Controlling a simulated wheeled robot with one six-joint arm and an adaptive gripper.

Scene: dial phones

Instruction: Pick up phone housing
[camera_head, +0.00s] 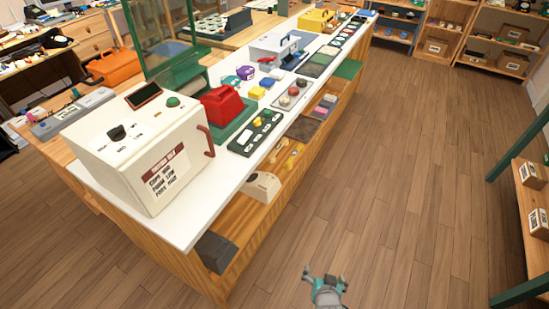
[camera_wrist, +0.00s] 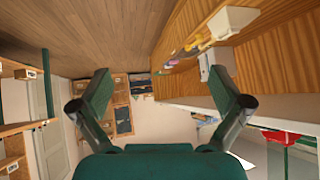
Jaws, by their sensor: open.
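A red, wedge-shaped piece (camera_head: 222,105) that looks like a phone housing sits on a green base on the white counter, right of the big cream box. A red shape (camera_wrist: 277,137) at the right edge of the wrist view may be the same piece. A cream, housing-like piece (camera_head: 263,186) stands on the open shelf below the counter; a cream piece also shows at the top of the wrist view (camera_wrist: 232,21). I cannot tell which one the task names. My gripper (camera_head: 325,274) is open and empty over the floor, apart from the counter; its spread fingers show in the wrist view (camera_wrist: 160,86).
A dark grey block (camera_head: 215,252) is on the lower shelf. Green-framed shelving (camera_head: 535,215) stands at right. The wooden floor (camera_head: 400,190) between is clear.

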